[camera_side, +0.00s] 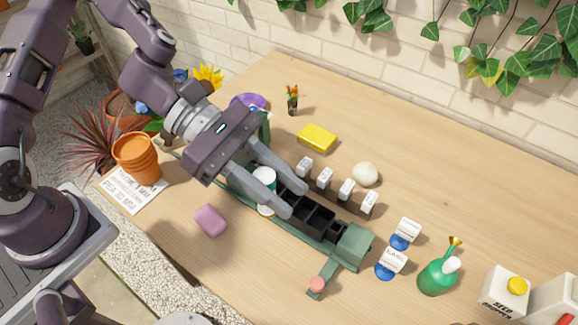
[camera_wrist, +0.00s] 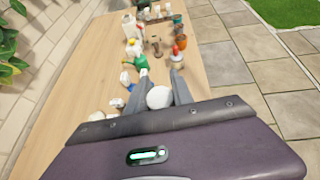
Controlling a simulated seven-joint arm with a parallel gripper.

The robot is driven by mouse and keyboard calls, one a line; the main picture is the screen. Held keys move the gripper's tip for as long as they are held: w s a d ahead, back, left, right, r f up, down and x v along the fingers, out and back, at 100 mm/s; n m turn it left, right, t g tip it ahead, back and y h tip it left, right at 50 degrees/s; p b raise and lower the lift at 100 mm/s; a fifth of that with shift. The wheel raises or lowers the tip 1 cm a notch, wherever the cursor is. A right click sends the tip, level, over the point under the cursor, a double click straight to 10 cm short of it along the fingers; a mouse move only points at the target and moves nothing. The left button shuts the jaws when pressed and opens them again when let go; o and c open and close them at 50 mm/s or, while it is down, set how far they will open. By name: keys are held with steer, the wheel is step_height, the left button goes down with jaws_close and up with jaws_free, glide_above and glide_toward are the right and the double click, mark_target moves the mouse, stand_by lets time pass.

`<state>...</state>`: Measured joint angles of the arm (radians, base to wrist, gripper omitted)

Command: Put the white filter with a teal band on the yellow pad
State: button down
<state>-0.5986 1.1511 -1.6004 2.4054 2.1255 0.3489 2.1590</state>
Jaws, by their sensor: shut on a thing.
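My gripper (camera_side: 291,203) is shut on the white filter with a teal band (camera_side: 264,174), which sits between its two fingers, over the green rack with dark compartments. In the wrist view, the filter shows as a white round shape (camera_wrist: 159,97) between the fingers of my gripper (camera_wrist: 159,75); its band is hidden there. The yellow pad (camera_side: 317,137) lies on the table behind the rack, up and right of my gripper, with nothing on it. Whether the filter touches the rack cannot be told.
The green rack (camera_side: 354,242) has a row of white-topped pieces (camera_side: 325,178) behind it. A pale round stone (camera_side: 365,174) and a small potted plant (camera_side: 292,100) stand near the pad. A pink block (camera_side: 209,220) lies in front.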

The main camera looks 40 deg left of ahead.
steer(key=w+f+n+t, duration=0.2)
steer(key=w, duration=0.7)
steer(key=n+t+y, duration=0.3)
steer(key=n+t, duration=0.2)
steer(key=n, duration=0.1)
glide_above(327, 134)
step_height(327, 134, down, 12)
steer(key=shift+f, duration=0.1)
steer(key=shift+m, duration=0.3)
steer(key=shift+f, duration=0.15)
steer(key=c, duration=1.1)
jaws_free()
